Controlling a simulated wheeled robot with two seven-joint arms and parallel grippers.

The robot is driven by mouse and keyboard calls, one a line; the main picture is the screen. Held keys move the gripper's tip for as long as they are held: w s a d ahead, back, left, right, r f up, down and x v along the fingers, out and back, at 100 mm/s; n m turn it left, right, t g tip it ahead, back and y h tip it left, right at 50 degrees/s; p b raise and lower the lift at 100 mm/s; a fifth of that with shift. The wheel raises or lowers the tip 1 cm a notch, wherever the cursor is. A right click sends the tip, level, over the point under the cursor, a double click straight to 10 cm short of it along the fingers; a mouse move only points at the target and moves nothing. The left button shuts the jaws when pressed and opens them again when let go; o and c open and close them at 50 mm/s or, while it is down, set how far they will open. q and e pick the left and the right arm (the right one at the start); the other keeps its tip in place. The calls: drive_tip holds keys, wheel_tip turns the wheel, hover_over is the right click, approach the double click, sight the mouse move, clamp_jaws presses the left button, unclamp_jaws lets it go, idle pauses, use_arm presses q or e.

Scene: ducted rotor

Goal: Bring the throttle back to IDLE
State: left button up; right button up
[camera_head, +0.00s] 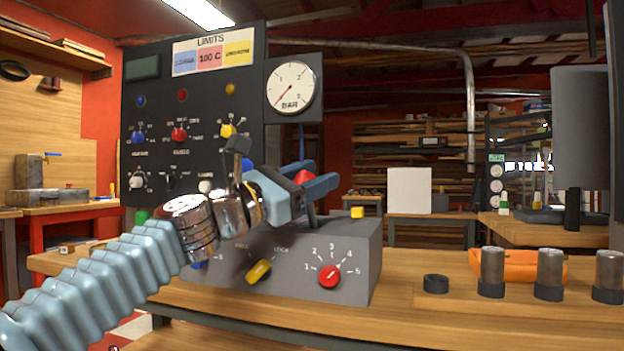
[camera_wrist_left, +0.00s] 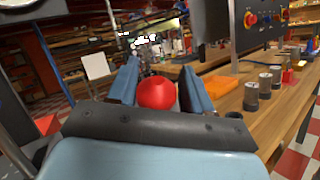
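My left gripper (camera_head: 308,183) reaches in from the left over the grey control box (camera_head: 345,255). A red ball knob (camera_head: 303,177), which looks like the throttle's handle, sits between its blue fingers. In the left wrist view the red knob (camera_wrist_left: 157,93) fills the gap between the fingers, and both appear to touch it, so the gripper (camera_wrist_left: 160,88) looks shut on it. The lever's shaft and slot are mostly hidden by the gripper and wrist. No IDLE mark can be read. My right gripper is not in view.
The box carries a yellow selector (camera_head: 258,271), a red numbered dial (camera_head: 330,276) and a yellow button (camera_head: 357,212). Behind stands a dark LIMITS panel (camera_head: 150,100) with a pressure gauge (camera_head: 290,85). Metal cylinders (camera_head: 492,268) and an orange object (camera_head: 520,262) stand on the bench at right.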

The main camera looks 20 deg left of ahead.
use_arm(q)
drive_tip(key=shift+o, duration=1.1)
drive_tip(key=shift+a, duration=0.15)
drive_tip(key=b+v, duration=0.1)
drive_tip(key=v, duration=1.2)
drive_tip(key=shift+s+f+b, duration=0.2)
drive_tip(key=shift+s+b, duration=0.1)
drive_tip(key=shift+a, duration=0.1)
